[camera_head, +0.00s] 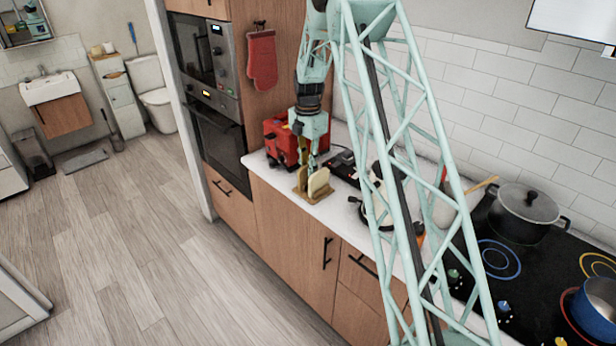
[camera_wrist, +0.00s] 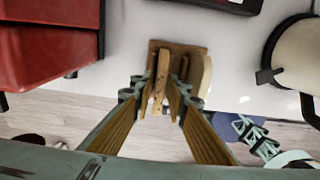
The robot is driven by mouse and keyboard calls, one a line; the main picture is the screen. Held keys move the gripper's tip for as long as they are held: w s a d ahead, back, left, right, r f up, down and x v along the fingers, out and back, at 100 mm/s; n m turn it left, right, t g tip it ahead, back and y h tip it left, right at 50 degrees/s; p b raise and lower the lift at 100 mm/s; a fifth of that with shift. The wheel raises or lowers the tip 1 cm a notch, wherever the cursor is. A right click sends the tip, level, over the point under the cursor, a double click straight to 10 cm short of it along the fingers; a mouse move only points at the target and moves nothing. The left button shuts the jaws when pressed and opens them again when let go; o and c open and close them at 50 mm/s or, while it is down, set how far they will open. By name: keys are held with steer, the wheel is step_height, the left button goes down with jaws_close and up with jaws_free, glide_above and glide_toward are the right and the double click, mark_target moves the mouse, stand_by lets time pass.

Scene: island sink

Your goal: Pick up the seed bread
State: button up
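A small wooden holder (camera_head: 314,197) stands on the white counter near its front edge; it also shows in the wrist view (camera_wrist: 196,49). Two slices stand upright in it. The brown-edged slice (camera_wrist: 161,78), which looks like the seed bread, is on the left in the wrist view. A paler slice (camera_wrist: 203,78) is on the right; it also shows in the head view (camera_head: 318,183). My gripper (camera_wrist: 160,92) is open, its fingers on either side of the brown-edged slice, the right finger between the slices. Whether the pads touch it is not clear. In the head view my gripper (camera_head: 311,160) is above the holder.
A red appliance (camera_head: 281,140) stands close on the left; it also shows in the wrist view (camera_wrist: 45,55). A white, dark-handled vessel (camera_wrist: 298,55) is to the right. A dark flat device (camera_wrist: 225,4) lies behind. A pot (camera_head: 525,212) stands on the cooktop.

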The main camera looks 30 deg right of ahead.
jaws_close()
steer(key=shift+r, duration=5)
steer(key=shift+r, duration=0.15)
